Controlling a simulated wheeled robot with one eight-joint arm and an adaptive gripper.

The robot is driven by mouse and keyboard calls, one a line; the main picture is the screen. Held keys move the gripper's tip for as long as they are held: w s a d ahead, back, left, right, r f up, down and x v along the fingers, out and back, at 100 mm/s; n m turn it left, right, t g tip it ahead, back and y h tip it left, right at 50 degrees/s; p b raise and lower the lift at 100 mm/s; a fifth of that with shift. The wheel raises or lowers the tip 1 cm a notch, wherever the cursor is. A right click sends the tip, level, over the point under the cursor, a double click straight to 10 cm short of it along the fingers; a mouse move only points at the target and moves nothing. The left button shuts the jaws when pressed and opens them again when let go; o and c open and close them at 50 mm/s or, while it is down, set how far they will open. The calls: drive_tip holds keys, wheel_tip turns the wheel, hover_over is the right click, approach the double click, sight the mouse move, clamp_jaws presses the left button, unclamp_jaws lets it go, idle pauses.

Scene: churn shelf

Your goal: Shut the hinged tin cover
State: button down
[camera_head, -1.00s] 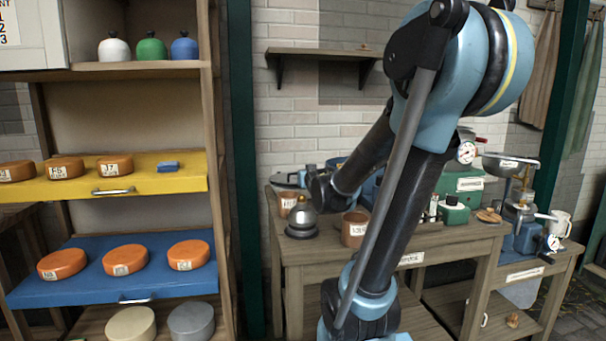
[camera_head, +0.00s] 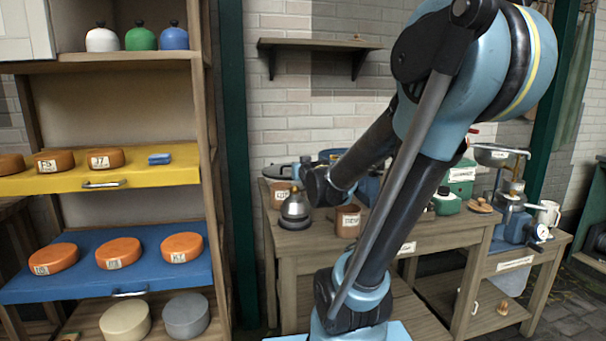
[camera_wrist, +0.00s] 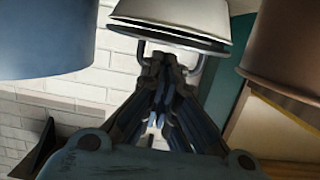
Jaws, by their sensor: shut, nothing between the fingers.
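My gripper (camera_wrist: 163,70) shows in the middle of the wrist view, its fingers together and empty. The fingertips are close to a pale, rimmed round object (camera_wrist: 172,38) at the top; I cannot tell whether they touch it. In the head view my forearm slopes down to the wrist over the wooden table, and the fingers cannot be made out there. I cannot make out a hinged cover for certain, or whether one stands open.
In the wrist view a blue vessel (camera_wrist: 45,38) is left and a brown one (camera_wrist: 285,45) right. A shelf rack (camera_head: 220,180) with orange cheeses stands left.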

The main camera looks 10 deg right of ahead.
drive_tip(key=v, duration=0.9)
drive_tip(key=shift+s, duration=0.25)
idle(0.4)
drive_tip(key=w+a+r+g, duration=0.2)
drive_tip(key=w+r+g, duration=1.2)
drive_tip(key=r, duration=0.1)
drive_tip(key=shift+h, duration=0.3)
drive_tip(key=f, duration=0.4)
drive_tip(key=w+f, duration=0.1)
drive_tip(key=f, duration=0.8)
drive_tip(key=shift+w+a+f, duration=0.2)
drive_tip(key=shift+w+f, duration=0.15)
drive_tip(key=shift+s+f+t, duration=0.1)
drive_tip(key=shift+f+t, duration=0.2)
drive_tip(key=shift+f, duration=0.35)
drive_tip(key=shift+s+f, duration=0.2)
drive_tip(key=shift+f, duration=0.05)
drive_tip(key=shift+s, duration=0.25)
